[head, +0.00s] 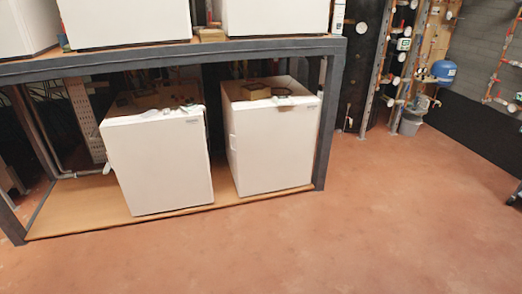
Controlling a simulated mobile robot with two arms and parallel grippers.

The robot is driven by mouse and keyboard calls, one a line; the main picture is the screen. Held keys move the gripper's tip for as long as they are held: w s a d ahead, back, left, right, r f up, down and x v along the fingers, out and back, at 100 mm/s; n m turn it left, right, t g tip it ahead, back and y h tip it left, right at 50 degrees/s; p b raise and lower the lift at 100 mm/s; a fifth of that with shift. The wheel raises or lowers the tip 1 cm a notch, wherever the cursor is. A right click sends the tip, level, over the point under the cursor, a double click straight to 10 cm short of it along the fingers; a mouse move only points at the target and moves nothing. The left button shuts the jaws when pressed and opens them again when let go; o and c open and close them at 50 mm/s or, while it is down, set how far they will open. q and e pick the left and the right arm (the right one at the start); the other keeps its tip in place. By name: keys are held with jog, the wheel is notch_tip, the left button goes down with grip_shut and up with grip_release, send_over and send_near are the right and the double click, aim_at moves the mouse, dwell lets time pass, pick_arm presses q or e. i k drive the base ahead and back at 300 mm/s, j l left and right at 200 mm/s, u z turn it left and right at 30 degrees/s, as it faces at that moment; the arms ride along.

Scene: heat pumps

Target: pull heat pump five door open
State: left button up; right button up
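Two white box-shaped heat pumps stand on the wooden lower shelf of a dark metal rack. One is the left lower unit (158,165) and the other is the right lower unit (274,145). Their front panels look flat and closed. Parts of more white units show on the upper shelf: upper left (25,25), upper middle (125,20) and upper right (275,17). I cannot tell from any readable label which one is number five. Neither of my grippers is in view.
The dark rack frame (180,58) has a corner post at the right. The wooden lower shelf (80,210) sits low. Open reddish floor (380,220) lies in front and to the right. Pipework with a blue tank (443,71) and a grey bucket (411,122) is at the back right.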

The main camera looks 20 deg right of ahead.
aim_at(275, 150)
jog(key=i, duration=0.95)
